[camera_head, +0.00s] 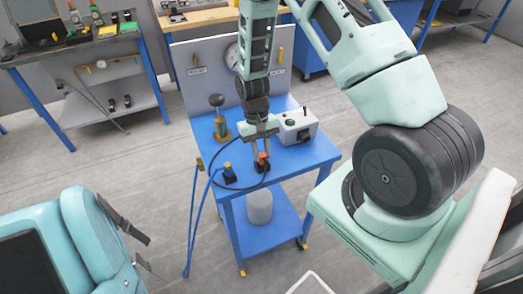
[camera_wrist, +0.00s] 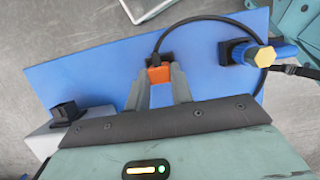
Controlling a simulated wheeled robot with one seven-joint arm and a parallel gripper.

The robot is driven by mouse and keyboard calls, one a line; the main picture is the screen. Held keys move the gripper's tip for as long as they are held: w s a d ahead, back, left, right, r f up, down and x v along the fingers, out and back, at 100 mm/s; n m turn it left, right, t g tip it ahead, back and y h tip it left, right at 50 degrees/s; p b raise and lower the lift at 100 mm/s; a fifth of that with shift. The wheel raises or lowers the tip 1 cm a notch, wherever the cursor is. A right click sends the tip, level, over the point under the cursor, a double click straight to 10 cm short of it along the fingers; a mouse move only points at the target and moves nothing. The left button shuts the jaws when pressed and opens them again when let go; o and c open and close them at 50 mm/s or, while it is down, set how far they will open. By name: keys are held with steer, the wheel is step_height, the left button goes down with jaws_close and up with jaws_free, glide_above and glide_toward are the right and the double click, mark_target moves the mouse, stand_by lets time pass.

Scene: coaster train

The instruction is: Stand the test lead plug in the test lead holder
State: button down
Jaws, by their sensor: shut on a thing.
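My gripper (camera_head: 261,154) points down over the blue cart top and is shut on an orange plug (camera_head: 263,158), which I take to be the test lead plug. In the wrist view the plug (camera_wrist: 159,75) sits between the two fingertips (camera_wrist: 158,88). A black block (camera_head: 260,167) shows directly below the plug; it may be the test lead holder. I cannot tell whether the plug is seated in it or just above it. A black cable (camera_wrist: 172,28) curves away from this spot. A second black block (camera_head: 229,178) stands to the left, with a yellow-tipped blue piece (camera_head: 227,166) on it.
A grey box with a dark knob (camera_head: 299,127) stands on the cart top (camera_head: 313,152) right of the gripper. A brass-based post (camera_head: 220,128) stands at left. A grey panel with a gauge (camera_head: 232,56) rises behind. Blue cables (camera_head: 190,225) hang off the left edge.

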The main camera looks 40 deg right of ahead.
steer(key=shift+f+b, duration=0.4)
steer(key=shift+f, duration=0.25)
steer(key=c, duration=1.1)
jaws_free()
steer(key=shift+c, duration=0.2)
steer(key=b+v, duration=0.3)
steer(key=v, duration=1.4)
steer(key=shift+r+b, duration=0.2)
steer(key=shift+b, duration=0.2)
steer(key=shift+w, duration=0.1)
